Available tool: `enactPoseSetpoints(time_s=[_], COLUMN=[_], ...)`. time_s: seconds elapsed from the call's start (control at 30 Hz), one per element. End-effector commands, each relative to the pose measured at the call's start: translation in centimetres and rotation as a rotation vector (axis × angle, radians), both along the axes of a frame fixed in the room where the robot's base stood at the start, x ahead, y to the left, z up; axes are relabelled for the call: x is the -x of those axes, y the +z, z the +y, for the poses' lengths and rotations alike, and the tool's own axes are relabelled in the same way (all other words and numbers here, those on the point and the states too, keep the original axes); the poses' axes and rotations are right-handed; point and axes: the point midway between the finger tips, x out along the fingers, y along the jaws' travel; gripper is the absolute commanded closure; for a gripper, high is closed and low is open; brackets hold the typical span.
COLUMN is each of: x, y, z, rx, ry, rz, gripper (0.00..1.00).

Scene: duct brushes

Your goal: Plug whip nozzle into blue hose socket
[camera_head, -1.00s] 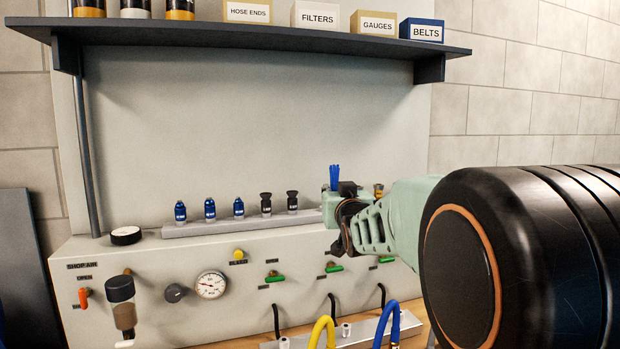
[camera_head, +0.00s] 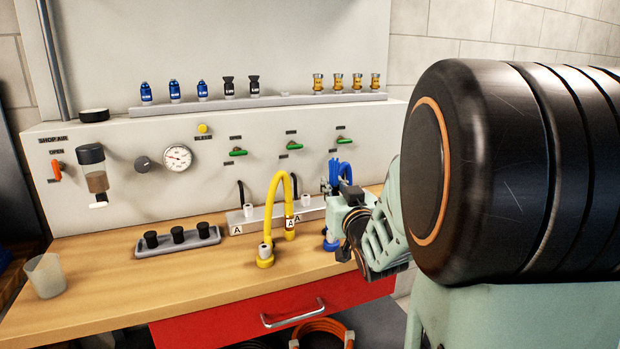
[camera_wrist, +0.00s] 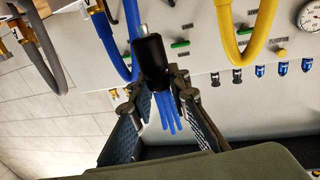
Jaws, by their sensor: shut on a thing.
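My gripper (camera_head: 345,205) is shut on the whip nozzle, low over the right of the bench. In the wrist view the nozzle has a black body (camera_wrist: 152,60), a pale tip and several blue strands (camera_wrist: 168,112) hanging between the fingers (camera_wrist: 150,92). In the head view the blue hose (camera_head: 346,170) shows behind my gripper, partly hidden. A blue collar (camera_head: 330,244) shows low beside the gripper, apart from the nozzle as far as I can tell.
A yellow hose (camera_head: 275,190) with a yellow collar stands just left. The nozzle rack (camera_head: 200,106) runs along the panel ledge. A tray of black caps (camera_head: 178,241) and a cup (camera_head: 45,275) stand left. The bench front is clear above the red drawer (camera_head: 250,316).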

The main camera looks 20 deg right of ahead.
Motion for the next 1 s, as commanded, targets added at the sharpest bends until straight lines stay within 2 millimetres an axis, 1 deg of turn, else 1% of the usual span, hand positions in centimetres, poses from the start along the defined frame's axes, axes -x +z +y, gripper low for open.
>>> enactPoseSetpoints(time_s=[0.3,0.47,0.67,1.0], x=[0.0,0.0,0.0,0.0], y=[0.1,-0.3,-1.6,-4.8], z=[0.0,0.0,0.0,0.0], rx=[0.0,0.0,-0.001,0.001], ry=[0.0,0.0,-0.001,-0.001], rz=[0.0,0.0,0.001,0.002], gripper=[1.0,1.0,1.0,1.0])
